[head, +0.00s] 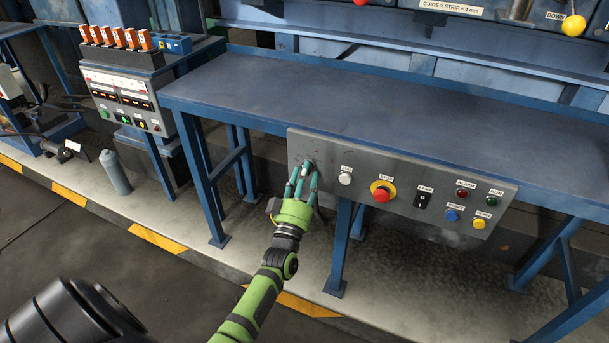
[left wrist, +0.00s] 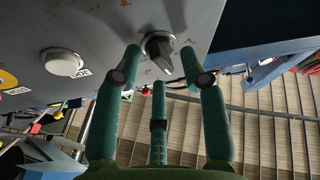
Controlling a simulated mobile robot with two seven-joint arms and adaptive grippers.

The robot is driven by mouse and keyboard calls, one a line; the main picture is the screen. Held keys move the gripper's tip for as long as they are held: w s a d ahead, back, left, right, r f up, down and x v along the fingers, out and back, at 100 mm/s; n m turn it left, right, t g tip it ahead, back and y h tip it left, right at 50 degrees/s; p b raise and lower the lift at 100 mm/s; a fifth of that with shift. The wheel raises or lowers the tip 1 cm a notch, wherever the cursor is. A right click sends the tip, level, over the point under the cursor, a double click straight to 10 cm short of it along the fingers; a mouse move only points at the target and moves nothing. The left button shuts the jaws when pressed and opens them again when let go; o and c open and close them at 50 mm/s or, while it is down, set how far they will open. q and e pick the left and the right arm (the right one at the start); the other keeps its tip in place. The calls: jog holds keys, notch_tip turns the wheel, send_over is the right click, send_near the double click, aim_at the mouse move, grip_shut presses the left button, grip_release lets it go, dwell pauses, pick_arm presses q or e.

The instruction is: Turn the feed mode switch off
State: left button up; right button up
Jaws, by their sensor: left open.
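The grey control panel (head: 400,205) hangs at the front of the blue bench. A dark rotary knob (left wrist: 160,48) sits near the panel's left end, and I take it for the feed mode switch; its label is not visible. In the head view the knob (head: 308,163) is partly hidden by my fingers. My left gripper (head: 302,176) is open in front of it. In the left wrist view the tips of two fingers stand on either side of the knob and a third finger is below it. I cannot tell whether any finger touches it. My right gripper is not in view.
The bench top (head: 370,95) is bare. A blue bench leg (head: 342,250) stands below the panel.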

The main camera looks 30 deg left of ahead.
pick_arm(q)
jog(key=shift+w, duration=0.1)
grip_shut()
jog(key=m+h, duration=0.1)
jog(key=m, duration=0.2)
jog(key=m+t+h, duration=0.1)
jog(key=m, duration=0.2)
jog(key=shift+a+r+h+b, duration=0.1)
jog(key=shift+a+h+b, duration=0.05)
jog(key=shift+h+b, duration=0.25)
